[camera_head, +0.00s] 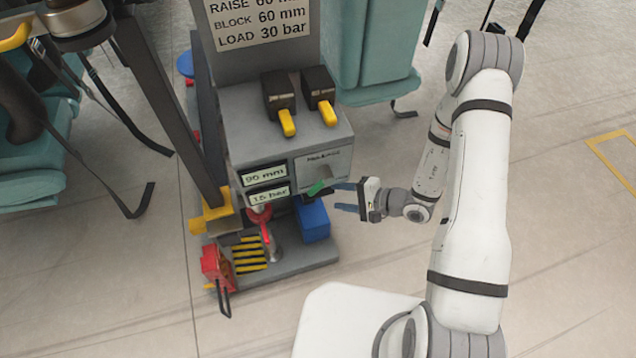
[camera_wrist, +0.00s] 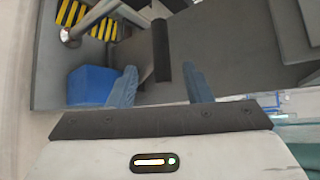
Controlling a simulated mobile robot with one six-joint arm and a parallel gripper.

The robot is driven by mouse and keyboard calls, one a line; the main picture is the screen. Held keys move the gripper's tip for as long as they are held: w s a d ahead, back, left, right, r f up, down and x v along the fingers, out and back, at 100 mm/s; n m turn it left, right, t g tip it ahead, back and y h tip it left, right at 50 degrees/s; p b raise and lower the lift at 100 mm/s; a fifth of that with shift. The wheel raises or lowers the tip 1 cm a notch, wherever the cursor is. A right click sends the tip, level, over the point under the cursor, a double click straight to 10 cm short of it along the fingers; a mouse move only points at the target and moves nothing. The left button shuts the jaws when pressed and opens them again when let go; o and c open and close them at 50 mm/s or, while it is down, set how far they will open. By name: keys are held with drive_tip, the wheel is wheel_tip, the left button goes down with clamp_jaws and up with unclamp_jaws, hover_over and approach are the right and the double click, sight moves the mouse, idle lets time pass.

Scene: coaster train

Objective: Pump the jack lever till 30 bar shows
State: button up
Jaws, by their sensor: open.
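The grey console (camera_head: 285,130) has two readouts: the upper (camera_head: 263,173) seems to read 90 mm, the lower (camera_head: 269,195) 15 bar. A red jack with a red rod (camera_head: 264,228) stands under it. A short green-tipped handle (camera_head: 318,187) sticks out at the console's lower right; no label shows whether it is the jack lever. My gripper (camera_head: 347,197) is open just right of this handle, apparently empty. In the wrist view, a dark bar (camera_wrist: 162,50) lies ahead, roughly in line with the gap between my fingers (camera_wrist: 162,87). Whether it is the same handle is unclear.
A blue box (camera_head: 313,220) sits on the base below the handle; it also shows in the wrist view (camera_wrist: 90,85). Two yellow-tipped levers (camera_head: 287,122) (camera_head: 328,113) are on top. A red unit (camera_head: 216,265) stands at left. Teal seats flank the console.

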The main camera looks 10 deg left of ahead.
sight(324, 194)
drive_tip(key=b+x, duration=0.1)
drive_tip(key=x, duration=0.6)
drive_tip(key=shift+a+f, duration=0.1)
drive_tip(key=shift+a, duration=0.2)
drive_tip(key=shift+c, duration=0.5)
clamp_jaws()
